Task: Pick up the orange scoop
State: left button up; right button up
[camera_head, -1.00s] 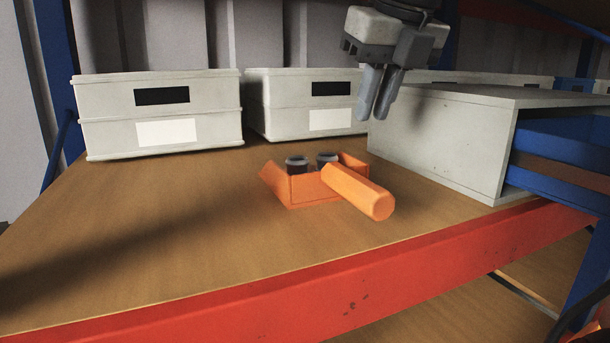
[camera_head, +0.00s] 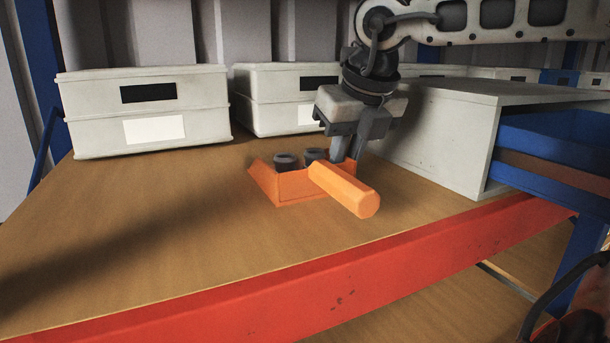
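The orange scoop (camera_head: 289,187) lies on the brown shelf board, its thick handle (camera_head: 345,191) pointing to the front right. Two small dark cylindrical parts with grey rims, one on the left (camera_head: 286,161) and one on the right (camera_head: 314,155), stand in the scoop's pan. My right gripper (camera_head: 346,158) comes down from above, at the back right of the scoop. Its two fingers show a gap between them. The fingertips are close to the scoop's rear right wall and partly hidden there; I cannot tell whether they touch it. My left gripper is not in view.
Stacked pale bins stand behind, at the left (camera_head: 80,118) and in the middle (camera_head: 250,105). A grey box (camera_head: 440,143) stands close to the right of my gripper, beside blue trays (camera_head: 550,140). A red beam (camera_head: 300,280) edges the shelf; its front left is clear.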

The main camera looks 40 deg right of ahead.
jog(key=shift+r, duration=0.1)
grip_shut()
jog(key=shift+w, duration=0.1)
